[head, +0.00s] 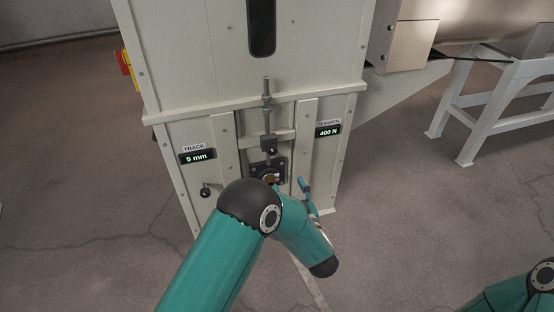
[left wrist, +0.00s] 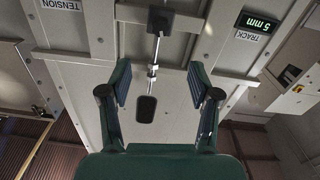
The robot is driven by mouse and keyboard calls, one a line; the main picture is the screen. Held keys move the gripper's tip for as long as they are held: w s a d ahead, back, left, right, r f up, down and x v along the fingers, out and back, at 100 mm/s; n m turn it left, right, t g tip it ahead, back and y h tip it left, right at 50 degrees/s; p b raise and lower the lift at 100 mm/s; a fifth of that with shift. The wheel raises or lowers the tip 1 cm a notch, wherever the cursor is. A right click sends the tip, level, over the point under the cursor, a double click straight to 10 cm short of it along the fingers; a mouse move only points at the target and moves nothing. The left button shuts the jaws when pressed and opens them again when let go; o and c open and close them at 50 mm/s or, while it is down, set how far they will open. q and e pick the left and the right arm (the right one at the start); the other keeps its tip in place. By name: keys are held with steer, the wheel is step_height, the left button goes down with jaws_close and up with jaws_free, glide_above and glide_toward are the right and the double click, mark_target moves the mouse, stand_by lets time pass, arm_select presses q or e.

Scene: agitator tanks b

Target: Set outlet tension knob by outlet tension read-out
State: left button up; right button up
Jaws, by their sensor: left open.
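The tension read-out (head: 328,131) shows 400 N under a TENSION label on the right of the pale cabinet (head: 190,75). In the left wrist view the TENSION label (left wrist: 60,5) is upside down at the upper left, with its read-out out of frame. No tension knob shows clearly; my left arm and gripper cover the area below that read-out. My left gripper (head: 304,187) is near the cabinet front, partly hidden by its own arm. In the left wrist view its two fingers (left wrist: 160,82) stand apart, with nothing held between them. My right gripper is out of view.
The track read-out (head: 197,157) shows 5 mm, with a small dark knob (head: 205,190) below it. A threaded rod (head: 267,88) and bearing block stand mid-cabinet under a dark slot (head: 262,28). A red-yellow switch (head: 125,63) sits left; a white stand (head: 480,90) is right.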

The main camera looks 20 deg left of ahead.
mark_target(273, 152)
arm_select(q)
steer(key=b+x, duration=0.4)
steer(key=x, duration=1.2)
steer(key=shift+a, duration=0.1)
